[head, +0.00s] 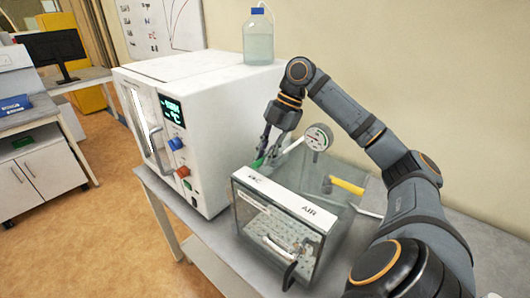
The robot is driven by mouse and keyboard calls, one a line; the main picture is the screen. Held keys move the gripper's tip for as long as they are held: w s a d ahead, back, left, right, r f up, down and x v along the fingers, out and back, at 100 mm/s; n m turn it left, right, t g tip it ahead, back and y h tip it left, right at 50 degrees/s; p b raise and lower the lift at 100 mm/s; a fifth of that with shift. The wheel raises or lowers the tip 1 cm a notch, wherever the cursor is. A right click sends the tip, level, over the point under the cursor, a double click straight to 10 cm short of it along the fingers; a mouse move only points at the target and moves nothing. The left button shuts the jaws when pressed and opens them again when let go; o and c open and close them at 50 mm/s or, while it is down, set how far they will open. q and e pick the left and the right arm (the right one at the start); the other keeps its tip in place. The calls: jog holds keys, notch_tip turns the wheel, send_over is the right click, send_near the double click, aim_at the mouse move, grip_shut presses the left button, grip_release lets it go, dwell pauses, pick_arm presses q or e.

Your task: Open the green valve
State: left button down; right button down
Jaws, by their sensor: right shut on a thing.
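My right gripper (268,150) points down from above and is shut on the green valve. Its fingers hide part of the handle, so its exact angle is hard to tell. My left gripper is not in view.
A round gauge (318,137) stands just right of my right gripper. A yellow handle (347,186) is at the chamber's right. The white machine (215,120) carries a blue-capped bottle (258,40) and closely borders the gripper on the left. The table (222,245) has bare room in front.

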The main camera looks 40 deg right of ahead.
jog(key=shift+r, duration=0.1)
jog(key=c, duration=1.3)
grip_release()
jog(key=shift+d, duration=0.1)
